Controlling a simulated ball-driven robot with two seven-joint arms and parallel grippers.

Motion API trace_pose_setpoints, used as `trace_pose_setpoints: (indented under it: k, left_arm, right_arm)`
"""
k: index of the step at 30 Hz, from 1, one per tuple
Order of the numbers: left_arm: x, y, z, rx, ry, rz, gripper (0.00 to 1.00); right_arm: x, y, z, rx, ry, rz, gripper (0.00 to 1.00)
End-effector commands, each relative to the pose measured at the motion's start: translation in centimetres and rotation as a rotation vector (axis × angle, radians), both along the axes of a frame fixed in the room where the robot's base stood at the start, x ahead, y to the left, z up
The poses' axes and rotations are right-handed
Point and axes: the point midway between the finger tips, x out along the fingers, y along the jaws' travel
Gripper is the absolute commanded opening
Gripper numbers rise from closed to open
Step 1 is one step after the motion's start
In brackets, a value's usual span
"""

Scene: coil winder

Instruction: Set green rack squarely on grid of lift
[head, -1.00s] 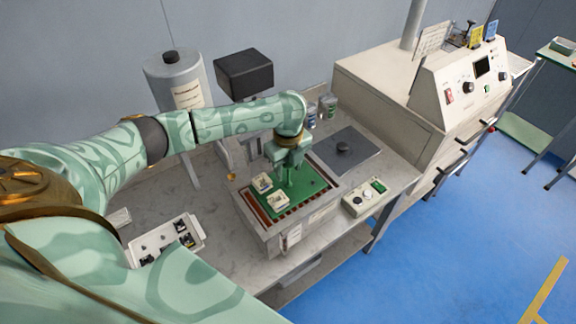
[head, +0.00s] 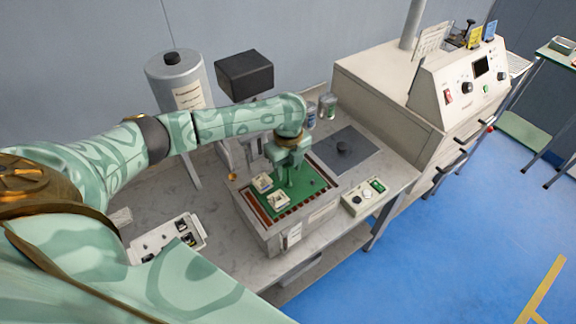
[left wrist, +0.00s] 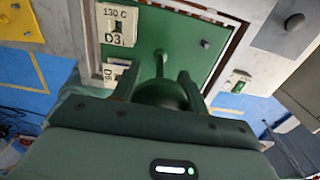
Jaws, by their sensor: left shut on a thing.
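The green rack (head: 312,187) is a flat green plate with two small pale blocks near its left part. It lies over the grid of the lift (head: 254,205), whose brown slats show along the left and front sides of the rack. My left gripper (head: 288,183) stands over the rack and is shut on its upright handle. In the left wrist view the green rack (left wrist: 203,30) shows between and beyond the fingers (left wrist: 160,92), with a pale block marked "130 C D3" (left wrist: 116,25). The gripper hides the rack's middle. My right gripper is not in view.
A control box (head: 364,197) stands right of the lift. A dark plate with a knob (head: 346,151) lies behind it. A white tray with small parts (head: 166,240) is at the left. A grey cylinder (head: 176,80) and black box (head: 244,74) stand behind.

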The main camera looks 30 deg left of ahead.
Motion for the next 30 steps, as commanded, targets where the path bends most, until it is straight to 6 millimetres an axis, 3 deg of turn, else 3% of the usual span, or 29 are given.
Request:
trace_pose_setpoints:
  k: [27, 28, 30]
  left_arm:
    - [0.0, 0.0, -1.8, -0.001, -0.001, 0.0, 0.0]
    - [0.0, 0.0, -1.8, 0.0, -0.001, 0.0, 0.49]
    - [0.0, 0.0, -1.8, 0.0, -0.001, 0.0, 0.68]
  right_arm:
    - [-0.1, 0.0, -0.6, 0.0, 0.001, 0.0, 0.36]
    - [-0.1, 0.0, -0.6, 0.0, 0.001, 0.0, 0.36]
    - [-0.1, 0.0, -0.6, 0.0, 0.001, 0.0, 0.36]
